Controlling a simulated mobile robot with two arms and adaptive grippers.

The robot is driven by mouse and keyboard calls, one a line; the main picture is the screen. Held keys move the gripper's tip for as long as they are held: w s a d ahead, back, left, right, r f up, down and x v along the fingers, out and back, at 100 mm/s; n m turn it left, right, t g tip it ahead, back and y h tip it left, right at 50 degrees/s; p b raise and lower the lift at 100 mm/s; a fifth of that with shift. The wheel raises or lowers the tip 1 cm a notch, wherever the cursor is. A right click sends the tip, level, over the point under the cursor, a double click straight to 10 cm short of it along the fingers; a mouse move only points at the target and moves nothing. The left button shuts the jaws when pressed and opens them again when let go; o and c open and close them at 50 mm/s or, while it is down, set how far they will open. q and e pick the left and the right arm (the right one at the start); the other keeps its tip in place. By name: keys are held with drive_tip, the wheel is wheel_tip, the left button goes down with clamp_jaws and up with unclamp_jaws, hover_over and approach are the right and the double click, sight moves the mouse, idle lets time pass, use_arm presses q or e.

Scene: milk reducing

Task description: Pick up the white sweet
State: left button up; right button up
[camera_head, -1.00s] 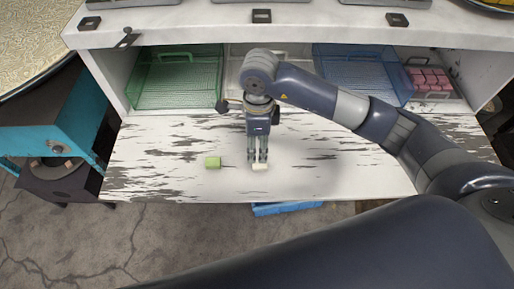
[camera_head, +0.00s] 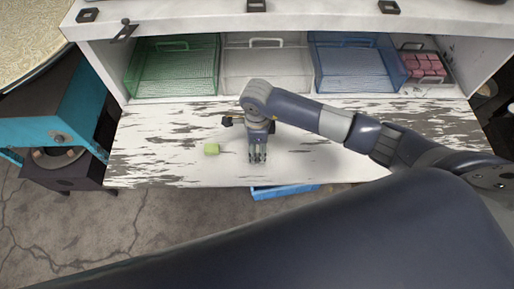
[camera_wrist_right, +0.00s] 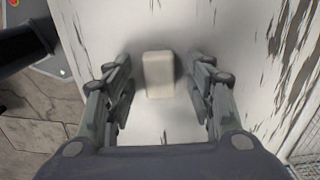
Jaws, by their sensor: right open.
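The white sweet (camera_wrist_right: 158,75) is a small pale block on the worn white table, seen in the right wrist view. My right gripper (camera_head: 258,160) points down at the table near its front edge. In the right wrist view its open fingers (camera_wrist_right: 162,80) stand on either side of the sweet, with a gap on both sides. In the head view the gripper hides the sweet. My left gripper is not in view.
A green block (camera_head: 211,149) lies on the table left of my right gripper. Green (camera_head: 150,94), clear (camera_head: 240,92) and blue (camera_head: 345,88) trays stand at the back under the shelf, beside a container of pink blocks (camera_head: 424,66). A blue object (camera_head: 284,192) shows below the front edge.

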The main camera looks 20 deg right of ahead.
drive_tip(key=c, duration=1.1)
drive_tip(key=shift+o, duration=0.2)
drive_tip(key=shift+r, duration=0.15)
